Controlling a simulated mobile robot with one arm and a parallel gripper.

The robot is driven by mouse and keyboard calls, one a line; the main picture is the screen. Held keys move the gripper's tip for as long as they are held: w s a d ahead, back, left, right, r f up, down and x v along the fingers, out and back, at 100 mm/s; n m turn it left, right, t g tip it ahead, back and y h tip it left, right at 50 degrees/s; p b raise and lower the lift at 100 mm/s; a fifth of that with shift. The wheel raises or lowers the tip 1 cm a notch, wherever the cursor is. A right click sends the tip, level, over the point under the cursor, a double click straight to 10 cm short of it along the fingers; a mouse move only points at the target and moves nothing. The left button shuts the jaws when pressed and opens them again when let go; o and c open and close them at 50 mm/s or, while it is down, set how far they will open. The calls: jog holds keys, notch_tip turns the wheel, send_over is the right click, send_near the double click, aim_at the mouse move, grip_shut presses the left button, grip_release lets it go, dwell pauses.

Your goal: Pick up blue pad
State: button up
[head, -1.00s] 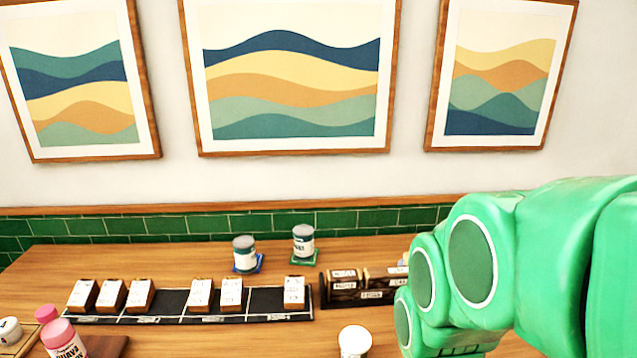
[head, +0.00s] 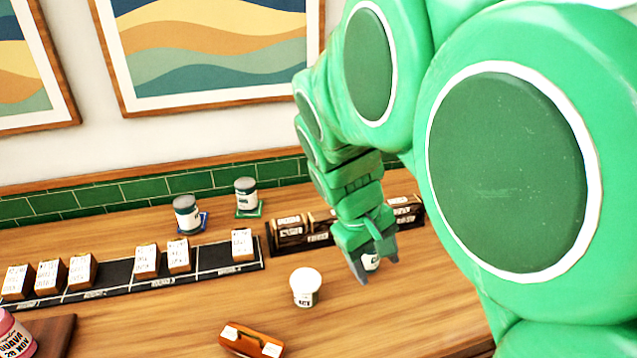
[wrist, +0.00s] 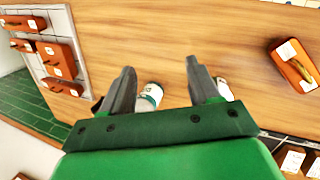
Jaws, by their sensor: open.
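The blue pad (head: 204,221) lies on the wooden counter near the green tile wall in the head view. In the wrist view my gripper (wrist: 160,68) also shows open fingers. The blue pad is not visible in the wrist view.
A similar jar (head: 246,194) stands on a green pad (head: 249,212) just right of the blue pad. A black rack (head: 212,262) with labelled blocks runs in front. A white-lidded jar (head: 305,287) and an orange box (head: 250,340) stand nearer. A small labelled jar (head: 371,262) shows behind my fingers.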

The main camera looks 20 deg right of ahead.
jog(key=w+d+f+n+g+h, duration=0.1)
jog(key=w+d+n+h, duration=0.25)
jog(key=w, duration=0.85)
jog(key=w+d+f+n+h, duration=0.2)
jog(key=w+d+n+h, duration=0.15)
jog(key=w, duration=0.95)
jog(key=w+a+f+n+h, duration=0.1)
jog(key=w+f+n, duration=0.1)
jog(key=w, duration=0.3)
jog(key=w+a+f+n+h, duration=0.1)
jog(key=w+f+n, duration=0.1)
jog(key=w+f, duration=0.3)
jog(key=w+a+f+n, duration=0.2)
jog(key=w+f, duration=0.1)
jog(key=w, duration=0.3)
jog(key=shift+w+f+n+t+h, duration=0.1)
jog(key=shift+f+n+t+h, duration=0.2)
jog(key=shift+n+h, duration=0.1)
jog(key=shift+w+a+f, duration=0.2)
jog(key=shift+w+f, duration=0.15)
jog(key=shift+f, duration=0.15)
jog(key=shift+w+x, duration=0.25)
jog(key=shift+x, duration=1.7)
jog(key=shift+w+x, duration=0.2)
jog(key=shift+x, duration=1.7)
jog(key=shift+d, duration=0.1)
jog(key=shift+c, duration=0.2)
jog(key=c, duration=1)
